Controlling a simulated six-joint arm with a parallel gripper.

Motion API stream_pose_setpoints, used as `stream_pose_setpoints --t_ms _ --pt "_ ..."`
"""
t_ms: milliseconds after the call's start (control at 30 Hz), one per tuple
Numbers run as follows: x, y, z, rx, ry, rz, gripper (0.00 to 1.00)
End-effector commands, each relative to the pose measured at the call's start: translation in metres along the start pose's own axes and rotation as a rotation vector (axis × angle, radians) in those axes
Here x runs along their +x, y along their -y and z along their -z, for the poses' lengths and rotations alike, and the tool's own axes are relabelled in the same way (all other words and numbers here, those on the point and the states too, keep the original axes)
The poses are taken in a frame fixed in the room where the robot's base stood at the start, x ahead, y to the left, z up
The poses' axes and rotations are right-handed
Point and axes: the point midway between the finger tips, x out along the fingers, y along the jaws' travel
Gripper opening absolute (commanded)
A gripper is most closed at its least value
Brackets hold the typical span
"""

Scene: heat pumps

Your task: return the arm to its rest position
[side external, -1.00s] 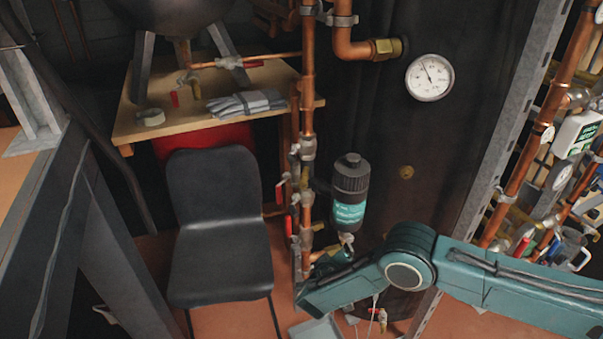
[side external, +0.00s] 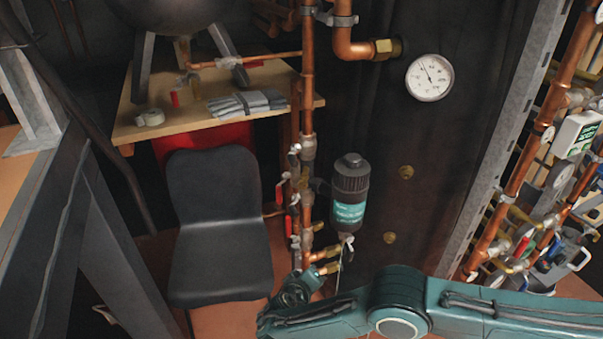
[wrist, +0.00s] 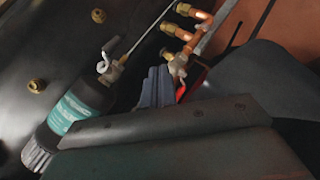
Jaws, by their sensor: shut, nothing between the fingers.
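My teal arm (side external: 400,308) crosses the lower right of the side view, its wrist end (side external: 292,292) low in front of the copper pipes. In the wrist view my gripper (wrist: 157,76) shows as blue-grey fingers beyond a dark housing. The fingers are together and empty. They point toward the brass-ended pipe stubs and appear apart from them, though the exact gap cannot be told. In the side view the fingers cannot be made out.
A black canister with a teal label (side external: 350,195) hangs beside the copper pipe (side external: 307,120); it also shows in the wrist view (wrist: 75,115). A black chair (side external: 218,225) stands left. A gauge (side external: 429,78) is on the dark tank. A wooden shelf (side external: 140,130) holds gloves (side external: 247,102).

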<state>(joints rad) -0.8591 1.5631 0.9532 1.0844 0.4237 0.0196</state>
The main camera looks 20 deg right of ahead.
Motion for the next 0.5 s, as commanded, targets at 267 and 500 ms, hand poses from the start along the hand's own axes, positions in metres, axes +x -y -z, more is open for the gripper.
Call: stream_pose_setpoints --t_ms 267,500 --pt "-0.024 0.013 -0.002 0.001 -0.001 0.0 0.0" --pt "-0.028 0.015 -0.003 0.0 0.0 0.0 0.0"
